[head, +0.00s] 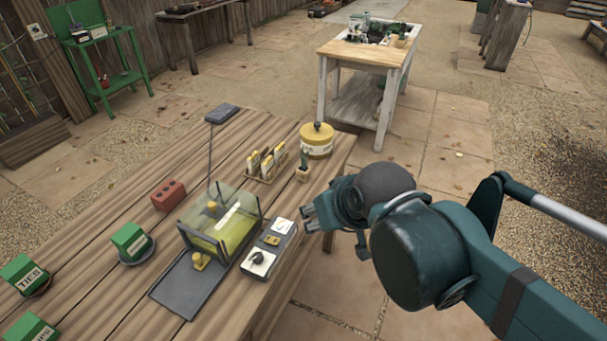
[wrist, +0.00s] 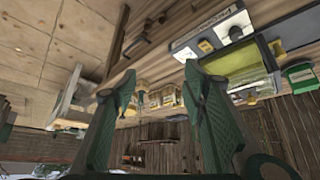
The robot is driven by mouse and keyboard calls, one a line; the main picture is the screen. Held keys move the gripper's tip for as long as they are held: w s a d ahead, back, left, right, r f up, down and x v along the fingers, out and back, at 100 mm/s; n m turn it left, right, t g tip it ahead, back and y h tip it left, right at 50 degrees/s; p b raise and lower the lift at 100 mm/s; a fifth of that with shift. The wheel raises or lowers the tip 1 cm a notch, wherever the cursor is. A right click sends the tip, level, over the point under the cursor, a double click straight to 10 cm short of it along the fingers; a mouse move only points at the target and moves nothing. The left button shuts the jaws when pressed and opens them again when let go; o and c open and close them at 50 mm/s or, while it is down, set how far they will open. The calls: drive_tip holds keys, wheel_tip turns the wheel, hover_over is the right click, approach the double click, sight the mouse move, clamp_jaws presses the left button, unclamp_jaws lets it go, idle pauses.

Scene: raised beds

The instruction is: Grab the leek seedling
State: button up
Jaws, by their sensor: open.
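A small green seedling (head: 304,160), which looks like the leek seedling, stands upright in a tan pot (head: 302,174) near the right edge of the wooden table. My gripper (head: 306,219) is beyond that table edge, nearer the camera than the seedling and apart from it. In the wrist view my gripper (wrist: 160,70) shows two green fingers spread apart with nothing held between them. That view is tilted upside down, and a small upright shape between the fingers may be the seedling, too small to be sure.
A clear box with a yellow-green sheet (head: 232,225) and a switch panel (head: 268,247) stand left of my gripper. A rack of packets (head: 266,164) and a yellow lidded tin (head: 317,142) flank the seedling. A red brick (head: 168,195) lies farther left.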

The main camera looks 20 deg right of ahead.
drive_tip(key=w, duration=0.1)
drive_tip(key=m+g+h+p, duration=0.35)
drive_tip(key=m+p, duration=0.65)
drive_tip(key=p, duration=0.4)
hover_over(303, 169)
drive_tip(key=s+a, duration=0.2)
wheel_tip(303, 169, down, 9)
drive_tip(key=shift+w, duration=0.2)
drive_tip(key=shift+g, duration=0.25)
drive_tip(key=shift+b+x, duration=0.35)
drive_tip(key=shift+x, duration=0.95)
drive_tip(key=shift+b+x, duration=0.5)
drive_tip(key=shift+x, duration=2.1)
